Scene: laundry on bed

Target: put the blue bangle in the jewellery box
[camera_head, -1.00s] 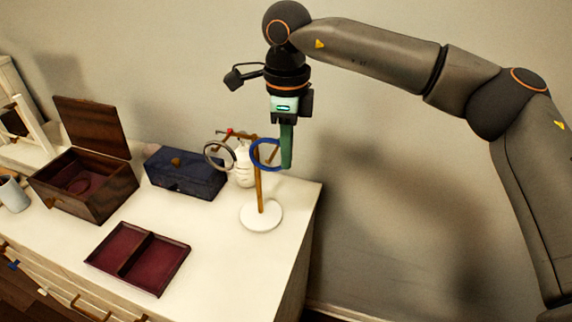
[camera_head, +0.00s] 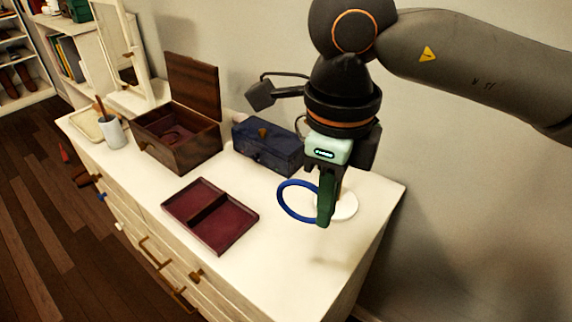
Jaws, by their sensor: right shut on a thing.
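My right gripper (camera_head: 325,210) points down over the front right of the dresser top, with its green fingers shut on the blue bangle (camera_head: 280,203). The bangle hangs upright to the left of the fingers, in the air, in front of the bangle stand's white base (camera_head: 347,208). The stand's post is mostly hidden behind my gripper. The dark wooden jewellery box (camera_head: 183,155) stands open at the back left, lid raised, with a dark red lining inside. My left gripper is not in view.
A two-part dark red tray (camera_head: 226,236) lies in front of the box. A closed dark blue box (camera_head: 267,150) stands right of the jewellery box. A cup (camera_head: 114,133) and a mirror are at the left. The dresser's front right (camera_head: 285,270) is bare.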

